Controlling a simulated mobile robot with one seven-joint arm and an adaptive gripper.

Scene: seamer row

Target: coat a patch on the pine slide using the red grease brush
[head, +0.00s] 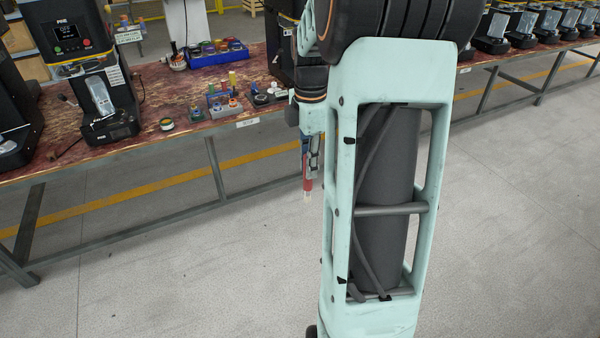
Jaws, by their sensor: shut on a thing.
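My gripper (310,160) hangs in front of the bench edge, just left of my pale green arm link. It is shut on the red grease brush (308,185), which points down with its pale bristle tip lowest. The brush is over open floor and touches nothing that I can see. The fingers are small in the picture and partly hidden by the arm. I cannot make out the pine slide; my arm covers a large part of the middle of the view.
A long bench with a red-brown, worn top (150,140) runs across the back on metal legs. On it stand black seamer machines (105,100), a blue tray (205,57) of small items and a small rack (222,104). The grey floor (200,270) in front is clear.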

